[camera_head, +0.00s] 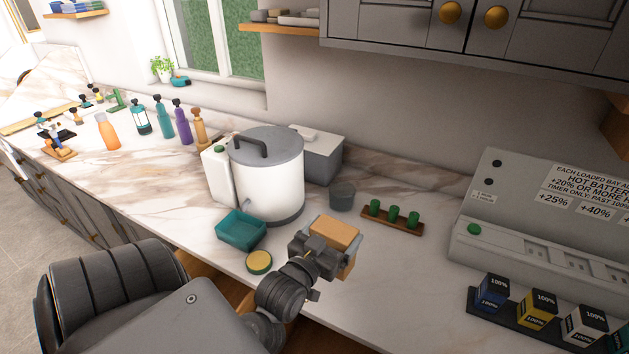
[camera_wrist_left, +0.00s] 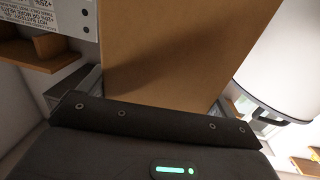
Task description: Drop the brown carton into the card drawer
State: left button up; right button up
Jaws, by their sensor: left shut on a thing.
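The brown carton (camera_head: 340,236) is held above the counter in front of the white pot. It fills the upper middle of the left wrist view (camera_wrist_left: 165,45). My left gripper (camera_head: 322,254) is shut on the carton's near side. My right gripper is not in view. I cannot clearly identify the card drawer. Brown wooden surfaces (camera_head: 197,268) show below the counter's front edge, partly hidden by my left arm, and I cannot tell whether they belong to it.
Battery blocks (camera_head: 538,308) line the right front. Bottles (camera_head: 182,122) stand left.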

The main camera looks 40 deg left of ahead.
pick_arm(q)
jog(key=s+a+r+n+y+p, duration=0.1)
jog(key=s+a+r+y+p, duration=0.1)
jog(key=s+a+r+p, duration=0.25)
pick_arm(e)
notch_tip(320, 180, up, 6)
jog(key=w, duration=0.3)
pick_arm(q)
jog(key=w+a+f+b, duration=0.3)
jog(key=w+f+b, duration=0.1)
jog(key=w, duration=0.3)
jog(key=w+a+f+b, duration=0.3)
jog(key=w+f+b, duration=0.1)
jog(key=w, duration=0.3)
jog(key=shift+w+a+f, duration=0.15)
jog(key=shift+w+f, duration=0.05)
jog(key=shift+f, duration=0.05)
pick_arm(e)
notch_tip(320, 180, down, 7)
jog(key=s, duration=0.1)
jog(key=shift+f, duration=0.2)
pick_arm(q)
jog(key=f+b, duration=0.2)
jog(key=b, duration=0.1)
jog(key=f+b, duration=0.2)
jog(key=shift+w+a, duration=0.1)
jog(key=shift+w, duration=0.25)
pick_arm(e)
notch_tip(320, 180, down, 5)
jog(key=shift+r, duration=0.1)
